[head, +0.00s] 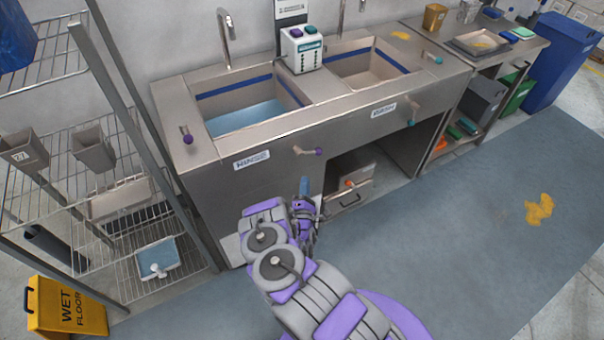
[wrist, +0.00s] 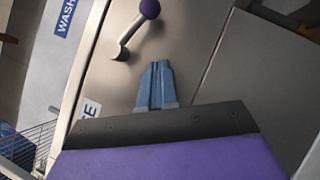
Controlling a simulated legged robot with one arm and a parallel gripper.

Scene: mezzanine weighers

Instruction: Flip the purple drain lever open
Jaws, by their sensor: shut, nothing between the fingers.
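The purple drain lever (head: 309,152) is on the front panel of the steel sink, to the right of the RINSE label (head: 252,160). In the head view its arm lies roughly level, with the purple knob at the right end. The lever also shows at the top of the wrist view (wrist: 132,34), with its knob cut by the frame edge. My gripper (head: 304,184) is below the lever in the head view, with its blue fingertips (wrist: 156,66) shut and empty. The fingertips appear apart from the lever.
Another purple-knobbed handle (head: 188,137) stands on the left sink deck. A teal-knobbed lever (head: 411,118) is on the front panel by the WASH label (head: 383,109). A wire rack (head: 100,215) and yellow wet-floor sign (head: 66,310) stand left. The mat (head: 450,230) at right is mostly clear.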

